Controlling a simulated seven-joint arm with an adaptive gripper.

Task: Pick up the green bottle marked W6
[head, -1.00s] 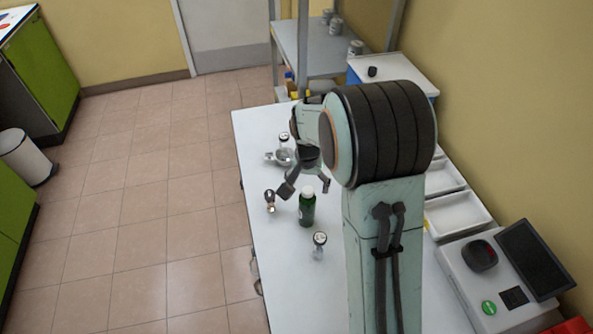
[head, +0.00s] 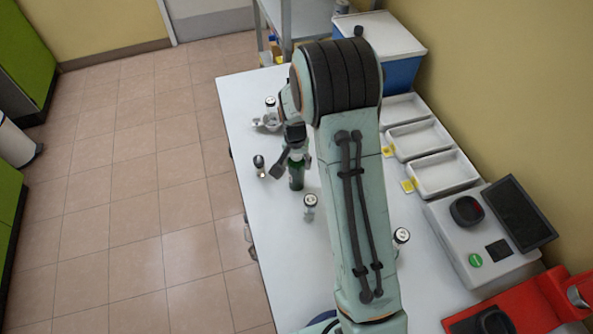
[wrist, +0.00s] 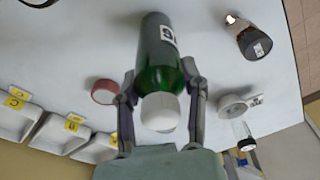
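The green bottle (wrist: 160,68) with a white cap (wrist: 160,111) stands on the white table. It also shows in the head view (head: 296,178), below my gripper (head: 292,163). Its white label faces away from my palm in the wrist view, and I cannot read the full mark. In the wrist view my gripper (wrist: 159,80) has one finger on each side of the bottle, near its shoulder. The fingers look spread and close to the glass; I cannot see clear contact. The cap points towards my palm.
A dark brown bottle (wrist: 250,38) stands to one side in the wrist view. A small capped jar (head: 310,205) and a small flask (head: 260,166) are near the green bottle. White trays (head: 443,172) and a scale (head: 478,240) line the right side.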

